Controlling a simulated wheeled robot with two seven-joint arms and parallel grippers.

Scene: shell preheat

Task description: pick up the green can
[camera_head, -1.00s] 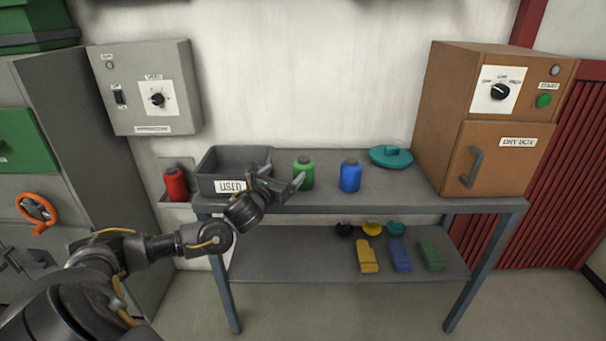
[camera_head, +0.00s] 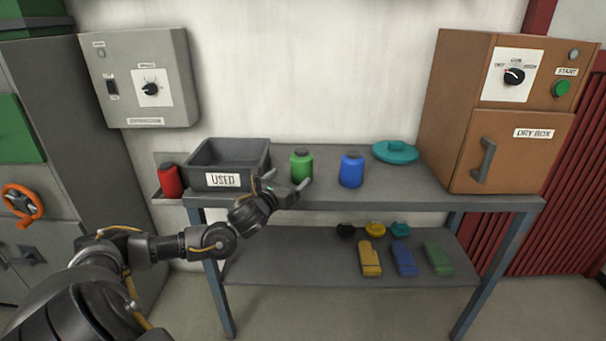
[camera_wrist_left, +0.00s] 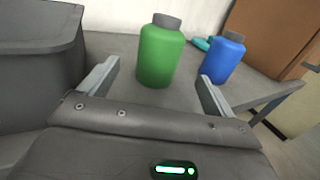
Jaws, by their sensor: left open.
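The green can (camera_head: 301,167) stands upright on the grey table's top, between the grey bin and the blue can. It has a dark grey cap. My left gripper (camera_head: 287,182) is open and empty, just in front of the green can and low near the table top. In the left wrist view the green can (camera_wrist_left: 160,52) stands ahead of the gap between my two spread fingers (camera_wrist_left: 158,82), slightly beyond their tips. My right gripper is not in view.
A grey bin labelled USED (camera_head: 228,165) stands left of the green can. The blue can (camera_head: 351,170) stands close on its right. A red can (camera_head: 169,181) sits on a side ledge.

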